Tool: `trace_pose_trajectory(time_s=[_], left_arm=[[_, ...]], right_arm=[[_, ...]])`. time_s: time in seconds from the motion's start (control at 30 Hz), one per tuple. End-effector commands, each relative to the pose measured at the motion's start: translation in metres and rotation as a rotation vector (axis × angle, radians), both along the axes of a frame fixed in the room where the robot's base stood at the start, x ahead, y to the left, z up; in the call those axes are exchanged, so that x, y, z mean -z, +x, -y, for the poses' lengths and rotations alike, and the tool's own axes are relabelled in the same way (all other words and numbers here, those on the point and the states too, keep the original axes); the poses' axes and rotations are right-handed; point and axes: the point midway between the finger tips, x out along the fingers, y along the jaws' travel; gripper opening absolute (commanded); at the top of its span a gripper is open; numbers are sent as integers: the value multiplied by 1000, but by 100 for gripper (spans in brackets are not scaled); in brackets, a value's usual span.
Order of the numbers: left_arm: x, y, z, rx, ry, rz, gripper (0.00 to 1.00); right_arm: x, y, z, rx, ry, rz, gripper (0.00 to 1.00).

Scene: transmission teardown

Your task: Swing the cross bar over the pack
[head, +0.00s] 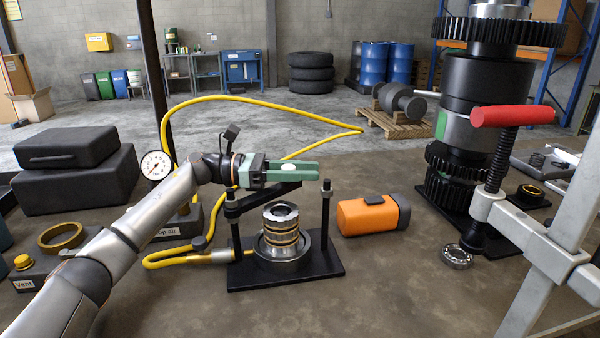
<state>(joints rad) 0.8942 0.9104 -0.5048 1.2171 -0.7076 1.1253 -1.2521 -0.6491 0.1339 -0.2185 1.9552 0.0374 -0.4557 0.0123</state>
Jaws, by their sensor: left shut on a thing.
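The pack (281,232) is a stack of metal and brass-coloured rings standing upright in a round seat on a black base plate (245,277). A black post stands on each side, the left post (236,240) and the right post (326,215). The dark cross bar (262,197) runs from the top of the left post toward the right, above and behind the pack, its far end short of the right post. My left gripper (305,170), with green fingers, is shut on the cross bar from above; the fingers partly hide the contact. My right gripper is not in view.
A yellow hose (168,257) joins the fixture at the left and loops behind my arm. A pressure gauge (156,165) stands left. An orange case (368,216) lies right of the fixture. A grey stand with a red handle (512,115) and a tall gear stack (475,90) occupy the right.

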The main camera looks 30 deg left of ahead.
Motion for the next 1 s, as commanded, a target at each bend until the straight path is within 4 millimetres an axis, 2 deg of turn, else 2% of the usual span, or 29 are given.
trace_pose_trajectory(time_s=[0.37, 0.4, 0.6, 0.67, 1.0], left_arm=[[-1, 0, 1, 5, -4, 1, 0], [-1, 0, 1, 5, -4, 1, 38], [-1, 0, 1, 4, -3, 0, 60], [-1, 0, 1, 4, -2, 0, 67], [1, -2, -4, 2, 0, -1, 67]], right_arm=[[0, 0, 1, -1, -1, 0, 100], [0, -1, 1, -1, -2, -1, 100], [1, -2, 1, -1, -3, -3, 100], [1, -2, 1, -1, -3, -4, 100], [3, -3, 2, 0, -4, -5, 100]])
